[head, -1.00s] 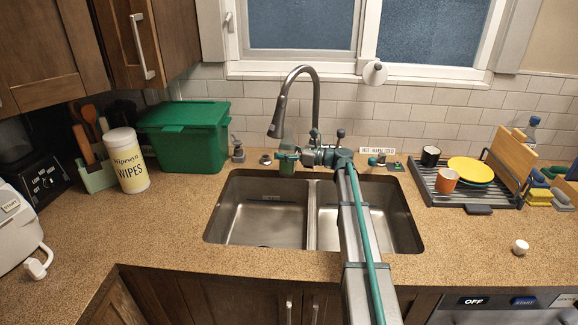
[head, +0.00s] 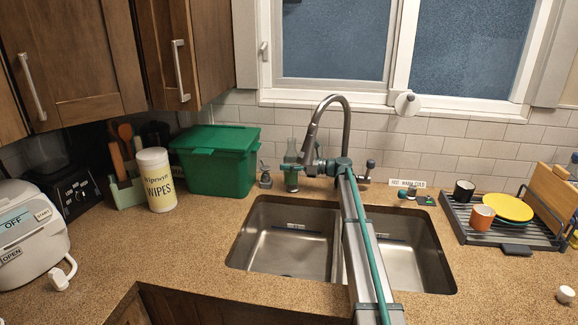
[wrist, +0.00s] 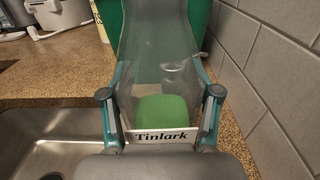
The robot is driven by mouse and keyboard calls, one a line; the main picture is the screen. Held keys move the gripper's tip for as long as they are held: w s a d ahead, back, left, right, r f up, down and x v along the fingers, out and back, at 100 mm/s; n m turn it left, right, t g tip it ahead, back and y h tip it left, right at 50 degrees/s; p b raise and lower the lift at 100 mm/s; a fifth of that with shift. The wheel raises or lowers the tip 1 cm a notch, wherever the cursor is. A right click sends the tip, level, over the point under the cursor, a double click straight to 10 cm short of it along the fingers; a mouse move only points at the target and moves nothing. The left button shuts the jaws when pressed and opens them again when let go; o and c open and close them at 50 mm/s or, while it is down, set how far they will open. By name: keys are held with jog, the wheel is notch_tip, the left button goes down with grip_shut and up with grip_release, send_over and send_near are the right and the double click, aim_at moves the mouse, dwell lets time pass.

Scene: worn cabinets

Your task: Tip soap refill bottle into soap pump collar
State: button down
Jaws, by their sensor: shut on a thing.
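The soap refill bottle (head: 292,158) is clear, with green liquid low inside. It looks upright, behind the left sink basin and left of the faucet. My gripper (head: 316,166) is shut on it from the right. In the wrist view my gripper (wrist: 160,120) has a finger on each side of the bottle (wrist: 158,65), which bears a white "Tinlark" label. A grey metal soap pump (head: 265,177) stands on the counter just left of the bottle. The pump collar cannot be made out now; the bottle covers the counter right of the pump.
The tall faucet (head: 345,135) stands close right of the bottle. A green lidded bin (head: 215,165) and a wipes canister (head: 156,180) stand to the left. The tiled wall (head: 450,150) is close behind. A dish rack (head: 490,228) is at right.

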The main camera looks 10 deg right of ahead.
jog(key=shift+d+r+g+p, duration=0.15)
jog(key=shift+g+p, duration=0.15)
jog(key=shift+p, duration=0.15)
jog(key=s+m+p, duration=0.1)
jog(key=p, duration=0.1)
jog(key=s+m+p, duration=0.1)
jog(key=p, duration=0.1)
jog(key=a+p, duration=0.1)
jog(key=p, duration=0.1)
jog(key=shift+s+r+m, duration=0.3)
jog(key=shift+s+m, duration=0.1)
jog(key=shift+f, duration=0.1)
jog(key=shift+s+a+m+p, duration=0.2)
jog(key=shift+s+m+p, duration=0.45)
jog(key=shift+p, duration=0.8)
jog(key=shift+s+a+m+p, duration=0.2)
jog(key=shift+s+m+p, duration=0.25)
jog(key=shift+m+p, duration=0.7)
jog(key=shift+s+a+f+m+p, duration=0.15)
jog(key=shift+s+m+p, duration=0.35)
jog(key=shift+p, duration=0.8)
jog(key=shift+s+a+f+m+p, duration=0.25)
jog(key=shift+m+p, duration=0.35)
jog(key=shift+p, duration=0.7)
jog(key=shift+s+f+m, duration=0.1)
jog(key=shift+s+m, duration=0.1)
jog(key=shift+m, duration=0.2)
jog(key=shift+s+f+m, duration=0.15)
jog(key=shift+s+m, duration=0.05)
jog(key=shift+m, duration=0.2)
